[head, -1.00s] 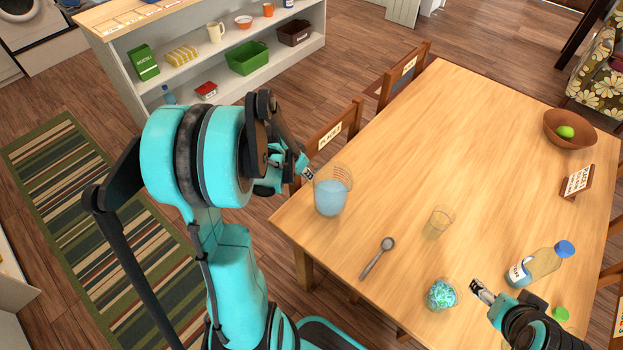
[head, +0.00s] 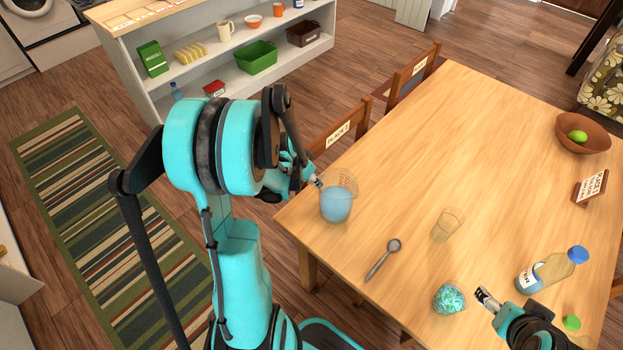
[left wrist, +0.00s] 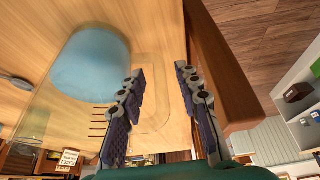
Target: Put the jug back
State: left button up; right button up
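The jug (head: 336,205) is clear, with measuring marks and blue contents, and stands upright near the table's left edge. In the left wrist view its body (left wrist: 88,65) fills the upper left. Its clear handle (left wrist: 152,75) shows between my finger pads. My left gripper (head: 318,182) is at the handle side of the jug. In the left wrist view its two fingers (left wrist: 160,105) are apart, with a gap on the handle's right side. My right gripper (head: 487,297) is over the near table area, beside a glass of turquoise bits; its opening is unclear.
The table (head: 460,130) also holds a spoon (head: 382,260), an empty glass (head: 447,225), a bottle (head: 550,270), the turquoise glass (head: 448,298) and a bowl (head: 583,133) with a green fruit. Chairs (head: 340,132) stand along the left edge. A shelf unit (head: 190,85) is behind.

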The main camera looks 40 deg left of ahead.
pick_arm(q)
jog(key=d+p+v, duration=0.1)
jog(key=p+v, duration=0.4)
jog(key=v, duration=0.7)
jog(key=s+d+r+t, duration=0.1)
jog(key=s+d+r, duration=0.2)
jog(key=d, duration=0.6)
jog(key=s+d+r+n+t, duration=0.1)
jog(key=s+d+r, duration=0.2)
jog(key=d+r, duration=0.3)
jog(key=d, duration=0.4)
jog(key=shift+d+r+y, duration=0.25)
jog(key=shift+d+y, duration=0.05)
